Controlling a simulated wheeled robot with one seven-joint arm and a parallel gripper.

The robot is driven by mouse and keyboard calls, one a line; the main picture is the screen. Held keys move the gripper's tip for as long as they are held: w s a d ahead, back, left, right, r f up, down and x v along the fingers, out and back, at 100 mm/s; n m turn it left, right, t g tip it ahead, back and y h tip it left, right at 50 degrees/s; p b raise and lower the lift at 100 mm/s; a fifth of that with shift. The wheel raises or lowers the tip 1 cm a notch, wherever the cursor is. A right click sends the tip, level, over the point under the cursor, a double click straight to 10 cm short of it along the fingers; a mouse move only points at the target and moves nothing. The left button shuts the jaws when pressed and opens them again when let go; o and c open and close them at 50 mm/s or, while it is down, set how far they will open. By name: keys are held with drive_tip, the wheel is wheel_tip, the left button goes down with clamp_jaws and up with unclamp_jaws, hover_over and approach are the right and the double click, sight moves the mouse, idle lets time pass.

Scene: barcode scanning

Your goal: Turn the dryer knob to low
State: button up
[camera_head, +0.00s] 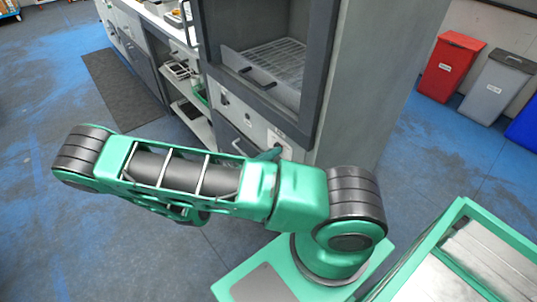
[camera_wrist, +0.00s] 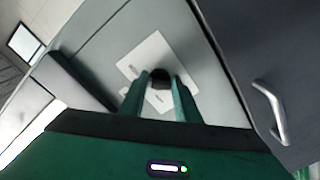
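The dryer knob (camera_wrist: 160,78) is small, round and black, set on a white plate (camera_wrist: 150,52) on the grey dryer front in the wrist view. My gripper (camera_wrist: 159,82) is open around it, with one green finger on each side and a small gap showing between each finger and the knob. The knob's pointer and the plate's lettering are too small to read. In the head view the dryer (camera_head: 262,125) stands at the centre, and my gripper (camera_head: 270,153) is at its lower front, beside the white plate (camera_head: 280,140). My arm partly hides this area.
A silver handle (camera_wrist: 272,112) is on a dark panel to the right of the knob in the wrist view. Above the panel, the dryer has an opening with a wire rack (camera_head: 275,58). A shelf unit (camera_head: 195,120) stands left. A red bin (camera_head: 450,65) and grey bin (camera_head: 497,85) stand at right.

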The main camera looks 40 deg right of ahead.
drive_tip(key=shift+w+n, duration=0.1)
drive_tip(key=shift+n, duration=0.2)
drive_tip(key=shift+w+a+r+n, duration=0.1)
drive_tip(key=shift+r+n, duration=0.05)
drive_tip(key=shift+n, duration=4.2)
drive_tip(key=shift+a+r+n, duration=0.1)
drive_tip(key=shift+n, duration=4.25)
drive_tip(key=o, duration=1)
drive_tip(key=shift+d, duration=0.1)
drive_tip(key=shift+r, duration=0.1)
